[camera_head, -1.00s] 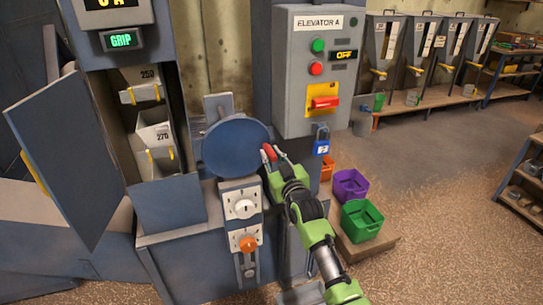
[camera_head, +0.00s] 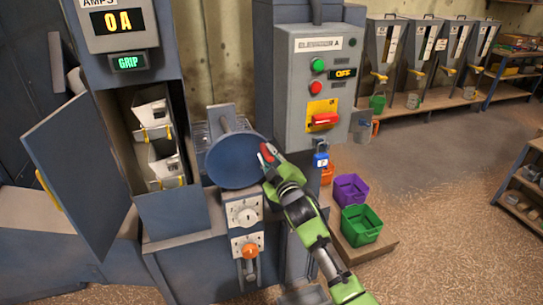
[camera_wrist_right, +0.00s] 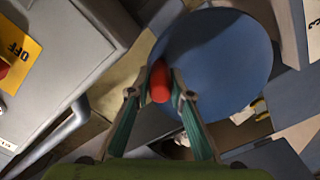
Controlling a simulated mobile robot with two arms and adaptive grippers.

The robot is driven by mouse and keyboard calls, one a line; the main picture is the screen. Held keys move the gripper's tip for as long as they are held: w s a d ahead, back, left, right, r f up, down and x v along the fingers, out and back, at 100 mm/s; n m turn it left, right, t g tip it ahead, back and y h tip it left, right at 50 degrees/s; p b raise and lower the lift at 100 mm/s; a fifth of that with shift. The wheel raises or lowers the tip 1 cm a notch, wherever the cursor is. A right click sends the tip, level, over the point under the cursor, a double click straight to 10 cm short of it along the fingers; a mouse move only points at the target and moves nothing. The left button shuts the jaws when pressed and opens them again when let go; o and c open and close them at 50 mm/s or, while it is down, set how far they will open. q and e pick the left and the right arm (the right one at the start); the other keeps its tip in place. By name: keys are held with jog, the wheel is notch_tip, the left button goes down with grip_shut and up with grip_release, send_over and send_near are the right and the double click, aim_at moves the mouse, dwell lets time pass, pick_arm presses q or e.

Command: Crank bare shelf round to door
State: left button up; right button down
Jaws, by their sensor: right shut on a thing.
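The blue crank wheel (camera_head: 236,160) stands in front of the elevator housing. Its red handle (camera_wrist_right: 160,80) sits near the wheel's rim. My right gripper (camera_head: 268,153) is shut on the red handle at the wheel's right side; the right wrist view also shows its fingers (camera_wrist_right: 158,92) on both sides of the handle. The elevator door (camera_head: 78,165) hangs open to the left. Two grey buckets show in the doorway, an upper one (camera_head: 151,110) and a lower one (camera_head: 165,165). No bare shelf can be made out. My left gripper is not in view.
The control box (camera_head: 308,95) with a red switch and a blue padlock (camera_head: 321,160) stands right of the wheel. Dials (camera_head: 243,212) sit below it. Purple (camera_head: 350,187) and green bins (camera_head: 361,223) stand on a low platform at right. The floor beyond is clear.

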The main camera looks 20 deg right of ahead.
aim_at(221, 144)
jog(key=a+r+n, duration=0.1)
jog(key=n, duration=0.1)
jog(key=a+r+n+p, duration=0.1)
jog(key=r+n, duration=0.1)
jog(key=shift+a+r, duration=0.25)
jog(key=a+n, duration=0.1)
jog(key=a+r+n+p, duration=0.1)
jog(key=n, duration=0.1)
jog(key=shift+a+r+n, duration=0.1)
jog(key=shift+a+n, duration=0.2)
jog(key=shift+a, duration=0.05)
jog(key=a+n+p, duration=0.1)
jog(key=a+n, duration=0.2)
jog(key=shift+s+r+n, duration=0.1)
jog(key=shift+n, duration=0.2)
jog(key=a+n, duration=0.3)
jog(key=shift+s+f+n, duration=0.1)
jog(key=shift+f+n, duration=0.2)
jog(key=shift+f, duration=0.05)
jog(key=a+f+n+b, duration=0.1)
jog(key=a+f+n, duration=0.5)
jog(key=f+n, duration=0.4)
jog(key=shift+s+n+b, duration=0.2)
jog(key=shift+n+b, duration=0.15)
jog(key=shift+n, duration=1.15)
jog(key=shift+f, duration=0.1)
jog(key=shift+d, duration=0.1)
